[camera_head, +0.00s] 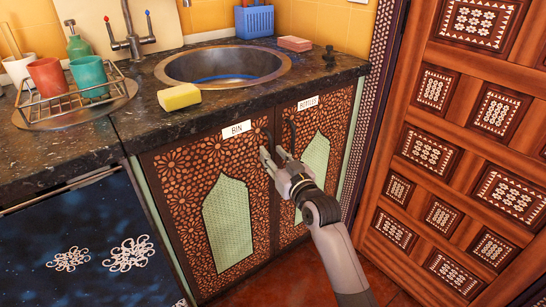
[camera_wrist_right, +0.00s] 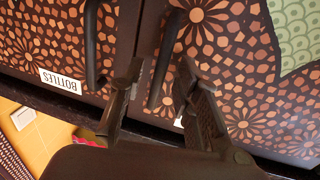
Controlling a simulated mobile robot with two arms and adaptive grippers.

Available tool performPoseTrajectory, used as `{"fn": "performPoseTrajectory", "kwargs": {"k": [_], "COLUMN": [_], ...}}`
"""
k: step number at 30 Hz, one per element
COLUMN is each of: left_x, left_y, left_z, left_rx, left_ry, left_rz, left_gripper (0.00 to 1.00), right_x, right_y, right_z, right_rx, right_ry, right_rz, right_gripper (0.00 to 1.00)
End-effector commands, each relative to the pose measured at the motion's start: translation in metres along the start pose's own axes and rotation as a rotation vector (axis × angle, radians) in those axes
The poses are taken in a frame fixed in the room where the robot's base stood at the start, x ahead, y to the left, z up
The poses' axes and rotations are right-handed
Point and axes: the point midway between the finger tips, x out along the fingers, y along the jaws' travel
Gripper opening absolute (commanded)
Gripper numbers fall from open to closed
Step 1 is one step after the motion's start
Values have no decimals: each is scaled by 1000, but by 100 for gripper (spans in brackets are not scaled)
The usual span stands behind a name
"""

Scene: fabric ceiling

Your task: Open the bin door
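The bin door (camera_head: 185,185) is a carved brown cupboard door with a pale green arched panel and a white BIN label (camera_head: 236,129). It is shut, flush with the cupboard front. Its dark vertical handle (camera_wrist_right: 165,62) is near its right edge. My right gripper (camera_head: 273,158) is at this handle. In the right wrist view, upside down, the open fingers (camera_wrist_right: 158,75) stand on either side of the handle, with gaps visible. Whether a finger touches it I cannot tell. My left gripper is not in view.
The bottles door (camera_head: 335,115), with its own handle (camera_wrist_right: 93,45), is shut just right of the bin door. Above is a dark counter with a sink (camera_head: 222,66), yellow sponge (camera_head: 179,97) and cup rack. A large carved wooden door (camera_head: 455,150) stands at the right.

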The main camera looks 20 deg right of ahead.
Motion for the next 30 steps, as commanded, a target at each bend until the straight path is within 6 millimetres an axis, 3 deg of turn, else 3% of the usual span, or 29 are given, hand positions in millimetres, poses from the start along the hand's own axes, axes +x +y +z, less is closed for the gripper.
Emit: {"fn": "performPoseTrajectory", "kwargs": {"k": [11,25,30], "left_x": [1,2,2], "left_y": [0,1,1], "left_z": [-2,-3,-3], "left_rx": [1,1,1], "left_ry": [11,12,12], "left_rz": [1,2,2], "left_gripper": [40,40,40], "right_x": [7,7,7], "right_y": [0,0,0], "right_z": [0,0,0], "right_rx": [1,0,0], "right_ry": [0,0,0], "right_rz": [0,0,0], "right_gripper": [30,0,0]}}
